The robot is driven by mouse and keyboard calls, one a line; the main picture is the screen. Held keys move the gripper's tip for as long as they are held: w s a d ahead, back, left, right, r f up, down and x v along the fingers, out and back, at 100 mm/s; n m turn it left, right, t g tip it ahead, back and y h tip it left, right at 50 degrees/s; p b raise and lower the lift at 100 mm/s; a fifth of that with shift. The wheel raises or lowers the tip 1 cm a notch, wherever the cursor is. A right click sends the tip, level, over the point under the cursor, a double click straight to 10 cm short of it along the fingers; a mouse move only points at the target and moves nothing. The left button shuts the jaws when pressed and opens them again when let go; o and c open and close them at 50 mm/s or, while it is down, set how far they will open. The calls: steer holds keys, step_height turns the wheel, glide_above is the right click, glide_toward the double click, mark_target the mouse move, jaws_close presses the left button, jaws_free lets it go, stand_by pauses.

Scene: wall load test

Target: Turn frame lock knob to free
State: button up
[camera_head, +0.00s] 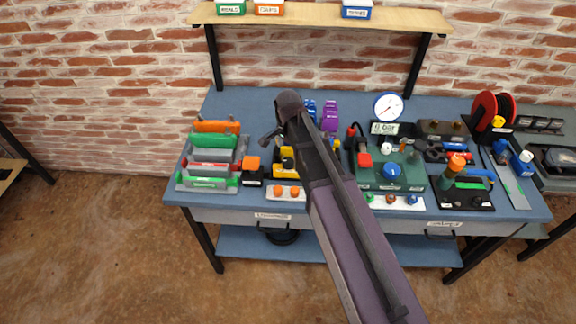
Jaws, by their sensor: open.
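No label that I can read marks the frame lock knob. My arm crosses the middle of the view from the lower right. My gripper (274,137) is at its far end, small and dark, above the bench left of the panel. It is open and apart from the blue knob. My arm hides part of the bench.
A dial gauge (388,107) stands behind the panel. Coloured holders (212,155) stand on the left of the blue workbench (258,100). A red reel (490,110) and hand tools are at the right. A wooden shelf (318,20) with small bins overhangs the back.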

mark_target(288, 161)
steer(key=shift+f+b, duration=2.45)
steer(key=shift+f, duration=0.3)
steer(key=c, duration=1.1)
